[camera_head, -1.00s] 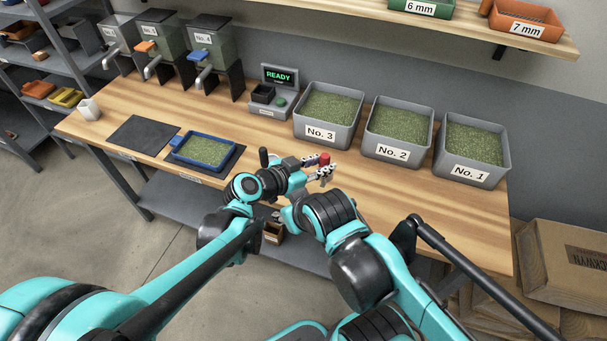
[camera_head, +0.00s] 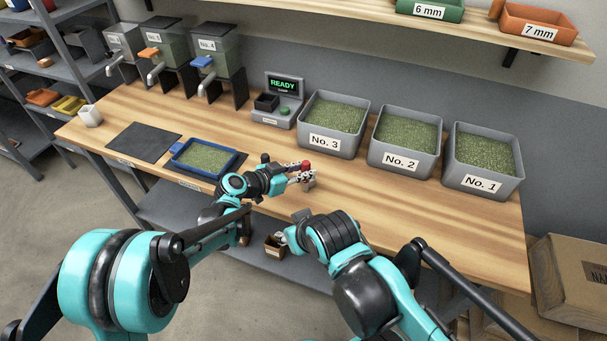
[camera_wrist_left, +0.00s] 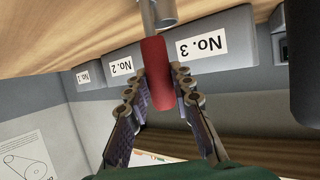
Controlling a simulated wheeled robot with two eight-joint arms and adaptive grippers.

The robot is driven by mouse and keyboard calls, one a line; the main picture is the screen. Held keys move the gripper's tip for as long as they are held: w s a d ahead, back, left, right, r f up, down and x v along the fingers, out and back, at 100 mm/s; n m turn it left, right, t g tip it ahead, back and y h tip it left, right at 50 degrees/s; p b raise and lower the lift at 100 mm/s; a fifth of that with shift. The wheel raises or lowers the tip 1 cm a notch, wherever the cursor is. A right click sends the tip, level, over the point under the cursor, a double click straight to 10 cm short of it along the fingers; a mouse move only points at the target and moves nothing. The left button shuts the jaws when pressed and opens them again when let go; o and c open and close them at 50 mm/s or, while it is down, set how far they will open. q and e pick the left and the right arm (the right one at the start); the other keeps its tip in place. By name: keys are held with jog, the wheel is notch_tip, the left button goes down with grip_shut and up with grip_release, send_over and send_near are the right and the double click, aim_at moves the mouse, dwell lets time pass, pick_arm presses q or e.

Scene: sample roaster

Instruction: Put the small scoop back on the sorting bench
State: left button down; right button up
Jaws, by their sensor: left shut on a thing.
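The small scoop shows as a red handle (camera_head: 306,165) in the head view, above the front part of the sorting bench (camera_head: 410,208). My left gripper (camera_head: 303,178) is shut on this handle. In the left wrist view the red handle (camera_wrist_left: 157,72) stands between the two fingers of my left gripper (camera_wrist_left: 160,88), with a grey metal part beyond it at the top edge. The scoop's bowl cannot be made out. I cannot tell whether the scoop touches the bench top. My right gripper (camera_head: 284,236) is mostly hidden by its arm, low in front of the bench.
Grey bins No. 3 (camera_head: 333,125), No. 2 (camera_head: 405,140) and No. 1 (camera_head: 483,161) stand along the back. A blue tray (camera_head: 203,158) of beans and a dark mat (camera_head: 143,142) lie at the left. A READY display unit (camera_head: 281,101) stands behind. The bench's right front is clear.

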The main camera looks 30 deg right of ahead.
pick_arm(q)
jog(key=shift+f, duration=0.1)
jog(key=shift+f, duration=0.1)
jog(key=c, duration=1.3)
grip_release()
jog(key=shift+r, duration=0.2)
jog(key=p+v, duration=0.3)
jog(key=v, duration=0.9)
jog(key=shift+a+f, duration=0.1)
